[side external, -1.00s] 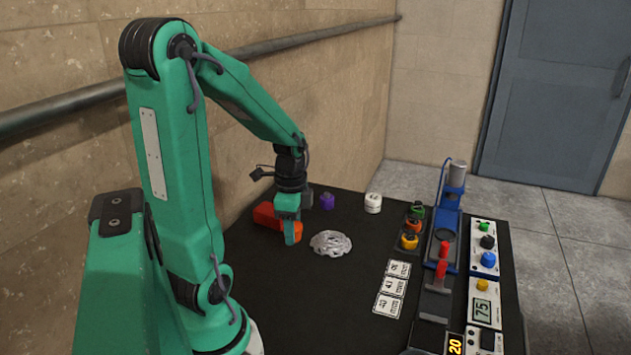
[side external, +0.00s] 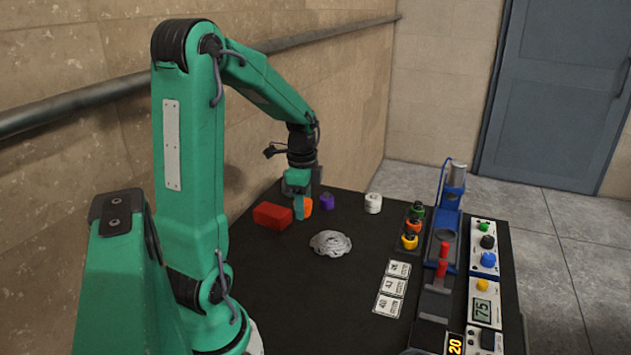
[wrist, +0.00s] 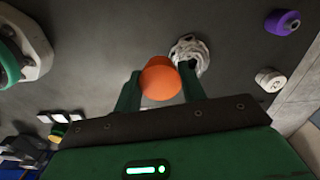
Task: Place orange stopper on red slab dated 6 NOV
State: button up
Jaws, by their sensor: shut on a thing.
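My gripper (side external: 298,200) is shut on the orange stopper (side external: 306,207). In the wrist view the stopper (wrist: 160,78) sits between the two green fingers. In the side view my gripper covers part of it, and I cannot tell how far it is above the table. A red slab (side external: 272,216) lies on the dark table just left of the gripper, apart from the stopper. No date is readable on the slab, and I do not make it out in the wrist view.
A crumpled grey-white piece (side external: 330,243) lies in front of the gripper. A purple stopper (side external: 326,201) and a white stopper (side external: 373,203) stand to the right. Printed cards (side external: 392,288), colored stoppers (side external: 411,226) and a blue press (side external: 446,220) are farther right. The front middle is clear.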

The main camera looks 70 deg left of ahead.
jog(key=w+a+r, duration=0.2)
jog(key=w+a, duration=0.2)
jog(key=a, duration=0.1)
jog(key=shift+w+a+r+m, duration=0.15)
jog(key=shift+a+r+m, duration=0.05)
jog(key=shift+a+m, duration=0.1)
send_over(281, 212)
notch_tip(281, 212, down, 7)
jog(key=shift+a, duration=0.1)
jog(key=shift+w+f, duration=0.1)
jog(key=shift+f, duration=1.95)
jog(key=shift+f, duration=0.15)
jog(key=o, duration=1)
jog(key=shift+c, duration=0.2)
